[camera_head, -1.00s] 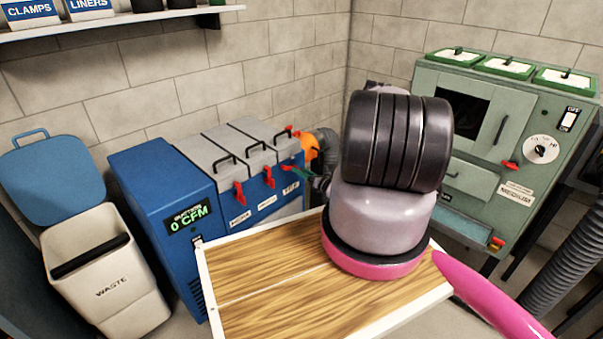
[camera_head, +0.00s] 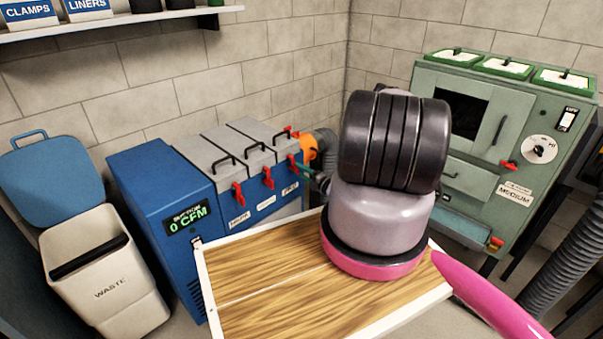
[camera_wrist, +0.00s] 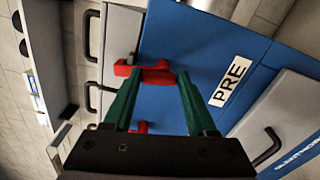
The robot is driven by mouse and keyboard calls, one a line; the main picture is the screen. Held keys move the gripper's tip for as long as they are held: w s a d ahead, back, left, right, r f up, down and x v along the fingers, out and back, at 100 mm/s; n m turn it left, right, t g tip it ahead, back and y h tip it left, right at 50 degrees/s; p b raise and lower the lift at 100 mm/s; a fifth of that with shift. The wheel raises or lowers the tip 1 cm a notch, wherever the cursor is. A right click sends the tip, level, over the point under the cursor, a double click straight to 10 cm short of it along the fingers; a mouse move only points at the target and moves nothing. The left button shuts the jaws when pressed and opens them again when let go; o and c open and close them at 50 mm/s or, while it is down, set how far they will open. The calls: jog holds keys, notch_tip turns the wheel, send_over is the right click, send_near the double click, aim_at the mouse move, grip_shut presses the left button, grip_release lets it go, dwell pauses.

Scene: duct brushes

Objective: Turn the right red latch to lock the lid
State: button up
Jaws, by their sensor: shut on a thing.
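The blue filter cabinet (camera_head: 150,185) has three grey lids with black handles and red latches on its front. The right red latch (camera_head: 293,165) stands by the right lid (camera_head: 262,130); it looks roughly upright. In the wrist view my gripper (camera_wrist: 158,78) is shut on the red latch (camera_wrist: 150,73), with one green finger on each side. A white PRE label (camera_wrist: 232,80) is on the blue front beside it. The right lid looks closed.
The middle latch (camera_head: 268,177) and left latch (camera_head: 238,194) are close by on the left. An orange collar (camera_head: 309,147) with a grey hose is just right of the cabinet. My arm blocks the centre. A green cabinet (camera_head: 480,190) stands at right, a waste bin (camera_head: 105,285) at left.

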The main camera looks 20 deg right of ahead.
jog(key=shift+d+f+m, duration=0.1)
jog(key=shift+m, duration=1)
jog(key=shift+s, duration=0.1)
jog(key=o, duration=1.4)
jog(key=shift+c, duration=0.2)
jog(key=v, duration=1)
jog(key=shift+s, duration=0.35)
jog(key=shift+d, duration=0.15)
